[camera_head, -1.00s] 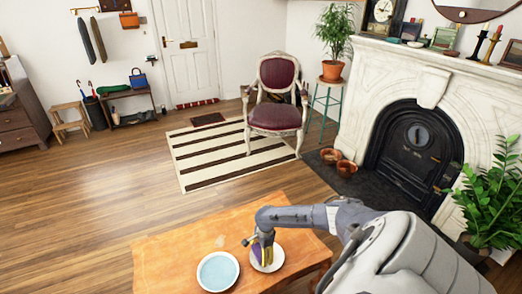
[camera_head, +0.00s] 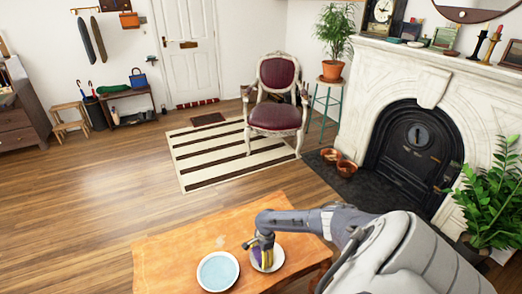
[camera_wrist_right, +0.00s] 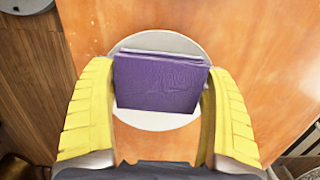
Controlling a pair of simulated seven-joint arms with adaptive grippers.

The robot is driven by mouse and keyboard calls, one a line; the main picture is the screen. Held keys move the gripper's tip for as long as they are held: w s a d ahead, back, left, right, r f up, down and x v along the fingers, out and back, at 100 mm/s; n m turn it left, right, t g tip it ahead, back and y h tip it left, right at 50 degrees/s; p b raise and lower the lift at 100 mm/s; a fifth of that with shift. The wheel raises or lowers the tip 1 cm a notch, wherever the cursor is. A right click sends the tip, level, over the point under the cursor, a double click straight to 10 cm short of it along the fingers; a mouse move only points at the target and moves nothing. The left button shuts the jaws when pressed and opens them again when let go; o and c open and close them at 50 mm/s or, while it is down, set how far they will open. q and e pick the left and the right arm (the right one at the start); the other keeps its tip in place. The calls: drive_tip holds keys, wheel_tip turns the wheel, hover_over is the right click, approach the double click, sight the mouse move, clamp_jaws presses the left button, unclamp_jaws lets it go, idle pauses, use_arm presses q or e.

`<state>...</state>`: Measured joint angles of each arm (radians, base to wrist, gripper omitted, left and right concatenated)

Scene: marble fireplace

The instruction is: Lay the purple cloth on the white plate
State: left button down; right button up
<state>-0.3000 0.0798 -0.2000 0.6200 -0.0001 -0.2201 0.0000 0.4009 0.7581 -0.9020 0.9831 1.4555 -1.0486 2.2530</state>
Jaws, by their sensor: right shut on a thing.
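The purple cloth (camera_wrist_right: 158,84) is a folded flat rectangle between the yellow fingers of my right gripper (camera_wrist_right: 158,100). The fingers are shut on its two sides. The round white plate (camera_wrist_right: 155,122) lies beneath it on the orange wooden table, and its rim shows above and below the cloth in the wrist view. In the head view my right gripper (camera_head: 264,256) points down over the white plate (camera_head: 277,262) and mostly hides the cloth. I cannot tell whether the cloth touches the plate. My left gripper is not in view.
The left part of the wooden table (camera_head: 163,262) is clear. A fireplace (camera_head: 385,65) and a leafy plant (camera_head: 488,200) stand to the right.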

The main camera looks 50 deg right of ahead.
drive_tip(key=o, duration=1)
drive_tip(key=shift+r, duration=0.1)
drive_tip(key=r, duration=0.4)
drive_tip(key=d+r, duration=0.1)
drive_tip(key=r, duration=0.8)
drive_tip(key=shift+s+d, duration=0.2)
drive_tip(key=shift+s, duration=0.05)
